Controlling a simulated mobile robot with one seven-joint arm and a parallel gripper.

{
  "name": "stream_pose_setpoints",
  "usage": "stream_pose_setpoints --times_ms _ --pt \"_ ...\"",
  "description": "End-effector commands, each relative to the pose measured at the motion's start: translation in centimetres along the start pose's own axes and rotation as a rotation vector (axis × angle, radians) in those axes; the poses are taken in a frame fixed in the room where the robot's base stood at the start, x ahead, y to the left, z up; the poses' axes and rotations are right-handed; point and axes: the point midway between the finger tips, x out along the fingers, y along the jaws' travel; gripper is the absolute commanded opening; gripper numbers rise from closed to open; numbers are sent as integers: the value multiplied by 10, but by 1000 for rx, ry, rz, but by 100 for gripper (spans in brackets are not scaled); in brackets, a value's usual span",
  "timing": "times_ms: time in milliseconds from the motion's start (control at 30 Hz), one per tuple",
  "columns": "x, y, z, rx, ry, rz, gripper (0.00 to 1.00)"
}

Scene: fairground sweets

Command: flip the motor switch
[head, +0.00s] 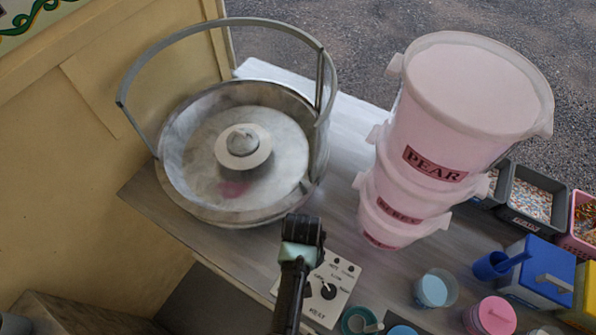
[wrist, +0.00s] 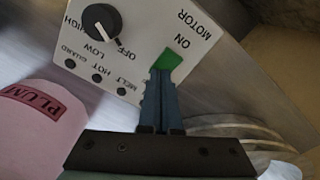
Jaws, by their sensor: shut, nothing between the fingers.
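The motor switch (wrist: 169,61) is a small green piece on the white control panel (wrist: 205,38), beside the upside-down words "ON" and "MOTOR" in the wrist view. My gripper (wrist: 164,76) is shut and empty, its blue-grey fingertips right at the switch's near edge. I cannot tell whether they touch it. In the head view my gripper (head: 306,222) is by the far edge of the panel (head: 342,287). My arm covers part of the panel, and the switch is hidden there. A black knob (wrist: 102,20) is on the panel, near small dark lamps.
A metal floss bowl (head: 172,195) with a raised hoop stands behind the panel. Stacked pink tubs (head: 425,130) stand to the right. A blue cup (head: 431,292), a pink-lidded pot (head: 492,316) and a blue box (head: 538,270) crowd the front right.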

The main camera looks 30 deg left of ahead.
Motion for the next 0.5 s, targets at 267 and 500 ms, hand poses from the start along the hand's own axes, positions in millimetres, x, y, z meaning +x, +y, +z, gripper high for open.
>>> stream_pose_setpoints --times_ms 267,500 --pt "-23 0 0 0 0 0 0" --pt "-41 0 0 0 0 0 0"
